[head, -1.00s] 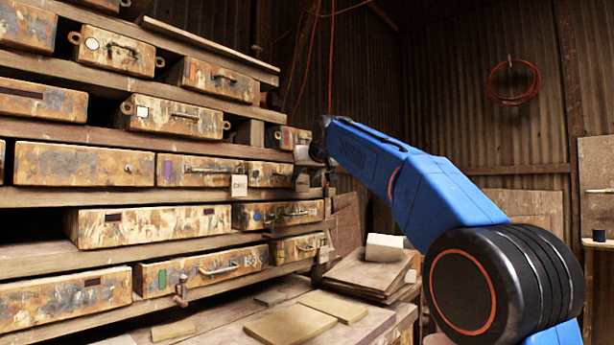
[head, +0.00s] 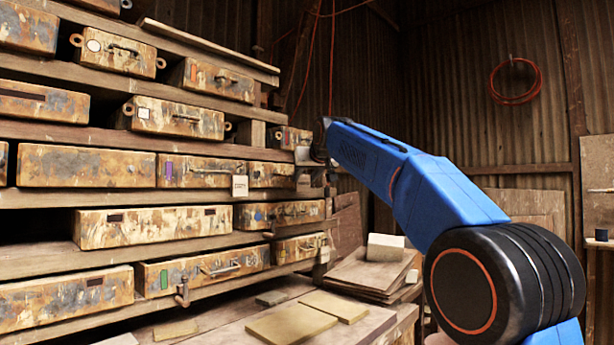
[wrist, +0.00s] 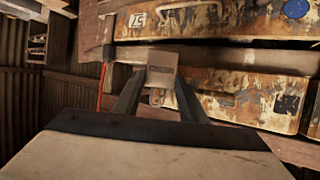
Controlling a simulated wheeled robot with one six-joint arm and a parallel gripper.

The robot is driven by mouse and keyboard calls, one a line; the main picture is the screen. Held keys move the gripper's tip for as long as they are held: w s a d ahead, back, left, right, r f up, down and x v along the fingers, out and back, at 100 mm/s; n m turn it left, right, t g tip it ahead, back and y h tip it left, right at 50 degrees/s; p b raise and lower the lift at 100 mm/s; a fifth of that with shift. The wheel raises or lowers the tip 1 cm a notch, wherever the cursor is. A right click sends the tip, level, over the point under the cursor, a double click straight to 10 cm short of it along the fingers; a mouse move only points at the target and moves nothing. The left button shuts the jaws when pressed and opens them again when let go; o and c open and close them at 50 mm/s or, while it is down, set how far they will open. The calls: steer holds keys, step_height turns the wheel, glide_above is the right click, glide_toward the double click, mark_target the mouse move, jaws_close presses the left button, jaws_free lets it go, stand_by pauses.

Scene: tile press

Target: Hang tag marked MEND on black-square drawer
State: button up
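In the wrist view my gripper (wrist: 160,82) is shut on a small pale tag (wrist: 162,60) with a dark line of writing, too blurred to read. The tag is at the fingertips, in front of the drawer fronts. A rusty drawer (wrist: 255,92) with a dark marking near its right end lies beyond and to the right; I cannot tell whether that marking is a square. In the head view my arm reaches the right end of the drawer rack, and the fingers are not clear there. Another pale tag (head: 240,186) is at the right end of the purple-marked drawer (head: 200,172).
A blue-marked drawer (head: 283,214) and a green-marked drawer (head: 203,268) sit lower in the rack. Boards (head: 292,325) and a pale block (head: 385,247) lie on the bench below. Open space lies right of the rack.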

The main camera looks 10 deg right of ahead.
steer(key=shift+o, duration=0.5)
steer(key=v, duration=1.7)
steer(key=shift+s, duration=0.2)
steer(key=s+d+f+g, duration=0.2)
steer(key=s+f, duration=1.1)
steer(key=f, duration=0.7)
steer(key=s+d+f+g+h, duration=0.1)
steer(key=s+f+g, duration=0.3)
steer(key=s+f, duration=1)
steer(key=s+d+f+m+g, duration=0.1)
steer(key=s+d+f, duration=0.3)
steer(key=s+f, duration=0.9)
step_height(320, 180, down, 13)
steer(key=shift+s+f+g, duration=0.15)
steer(key=shift+s+g, duration=0.15)
steer(key=shift+g, duration=0.6)
